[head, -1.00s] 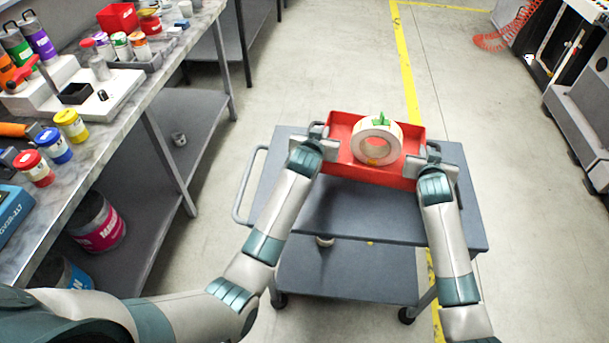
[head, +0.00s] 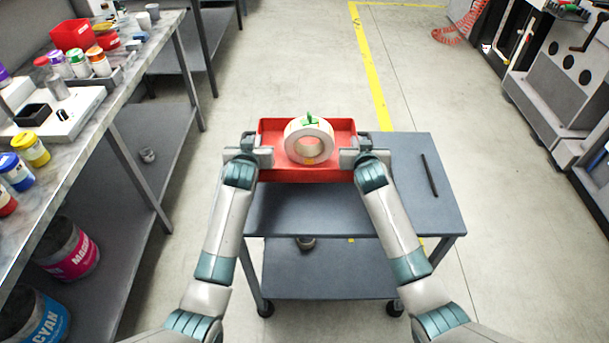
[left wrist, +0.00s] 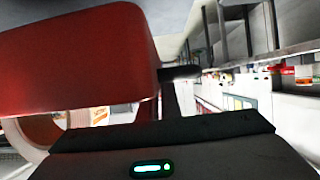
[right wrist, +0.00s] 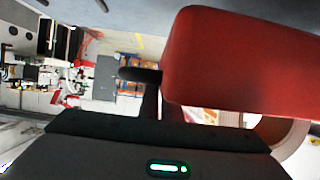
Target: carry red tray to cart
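The red tray (head: 275,174) is held between my two grippers over the left far part of the grey cart (head: 410,185). A white label roll (head: 296,146) with a green piece on top stands in the tray. My left gripper (head: 257,150) is at the tray's left end, and my right gripper (head: 352,152) is at its right end. The tray wall fills much of the left wrist view (left wrist: 80,60) and the right wrist view (right wrist: 245,65). The fingertips are mostly hidden, but both seem closed on the tray's ends. Whether the tray touches the cart top is unclear.
A dark rod (head: 429,175) lies on the cart's right side. A workbench (head: 125,95) with colour jars and a red bin (head: 72,35) runs along the left. Grey machines (head: 565,85) stand at the right. The floor beyond the cart is clear.

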